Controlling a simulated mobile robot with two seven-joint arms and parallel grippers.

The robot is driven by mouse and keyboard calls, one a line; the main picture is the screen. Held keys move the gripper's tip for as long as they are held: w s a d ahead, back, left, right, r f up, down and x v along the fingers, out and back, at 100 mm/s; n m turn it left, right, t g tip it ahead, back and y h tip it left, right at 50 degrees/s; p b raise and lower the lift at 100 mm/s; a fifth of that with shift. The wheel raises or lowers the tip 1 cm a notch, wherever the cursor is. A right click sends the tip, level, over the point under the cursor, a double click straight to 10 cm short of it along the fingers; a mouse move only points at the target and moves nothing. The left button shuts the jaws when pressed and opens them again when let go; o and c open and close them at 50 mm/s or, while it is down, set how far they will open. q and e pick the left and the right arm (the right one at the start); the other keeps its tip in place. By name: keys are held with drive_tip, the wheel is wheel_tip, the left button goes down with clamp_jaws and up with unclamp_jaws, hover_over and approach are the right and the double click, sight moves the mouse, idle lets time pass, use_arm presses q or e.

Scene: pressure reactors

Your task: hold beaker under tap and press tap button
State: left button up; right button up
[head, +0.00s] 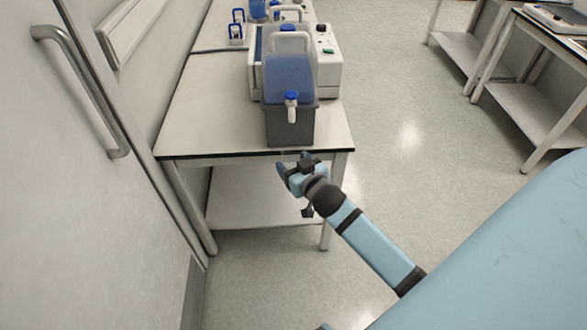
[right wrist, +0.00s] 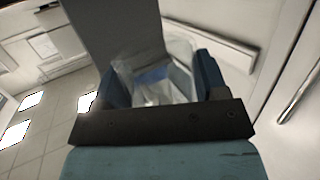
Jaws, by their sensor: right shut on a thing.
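A container with a blue upper part and a grey lower part (head: 290,126) stands at the front edge of the table in the head view. Its tap (head: 292,114) faces the front and has a blue button (head: 291,96) on top. My right gripper (head: 283,164) is just in front of the table edge, below the tap. In the right wrist view my right gripper (right wrist: 160,85) is shut on a clear beaker (right wrist: 155,72) between its blue fingers. The beaker barely shows in the head view. My left gripper is out of view.
The table (head: 205,105) also holds a white device (head: 329,70) behind the container and blue-capped items further back. A door with a metal handle (head: 85,90) is close on the left. Open floor (head: 410,140) lies to the right, before other tables.

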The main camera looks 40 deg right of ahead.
sight(298, 155)
drive_tip(key=w+d, duration=0.1)
drive_tip(key=w, duration=0.2)
drive_tip(key=w+d+b, duration=0.1)
drive_tip(key=shift+w+d+r, duration=0.1)
drive_tip(key=shift+w+d, duration=0.15)
drive_tip(key=shift+d, duration=0.1)
drive_tip(key=shift+w+d, duration=0.35)
drive_tip(key=shift+w, duration=0.3)
drive_tip(key=shift+w+r, duration=0.1)
drive_tip(key=shift+d, duration=0.1)
